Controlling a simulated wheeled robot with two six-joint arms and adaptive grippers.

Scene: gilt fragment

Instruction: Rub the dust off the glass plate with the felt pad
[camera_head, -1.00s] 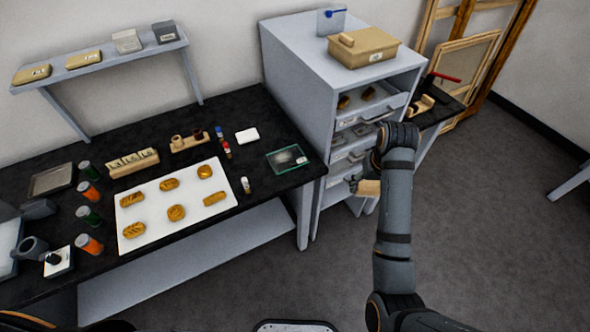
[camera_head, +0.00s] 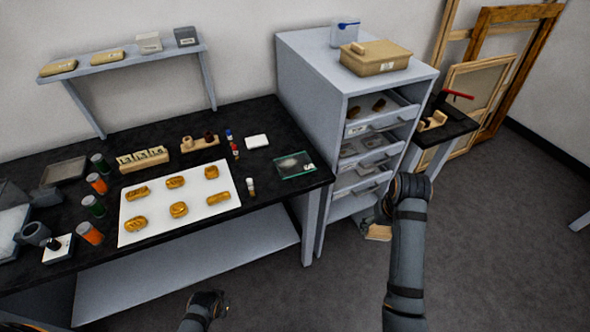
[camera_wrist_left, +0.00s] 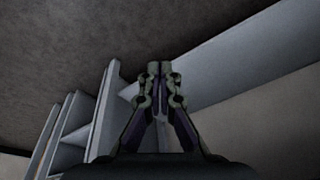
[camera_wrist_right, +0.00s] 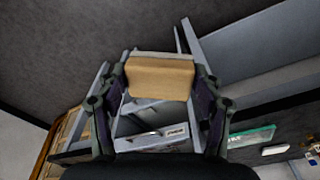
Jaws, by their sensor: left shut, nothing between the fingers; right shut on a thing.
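The glass plate (camera_head: 295,165) lies flat near the right end of the black bench, with a pale dusty patch on it. Its greenish edge also shows at the right of the right wrist view (camera_wrist_right: 250,138). My right gripper (camera_head: 380,222) is shut on the felt pad (camera_wrist_right: 160,78), a tan block with a paler layer along one side. It holds the pad in the air in front of the drawer cabinet, right of the plate and apart from it. My left gripper (camera_head: 222,302) is shut and empty, low in front of the bench; its fingertips meet in the left wrist view (camera_wrist_left: 160,70).
A white mat (camera_head: 225,203) with several gilt pieces lies left of the plate. A small capped vial (camera_head: 251,187) and a white block (camera_head: 257,141) stand near it. The drawer cabinet (camera_head: 310,75), with drawers pulled out, rises right of the bench. Floor in front is clear.

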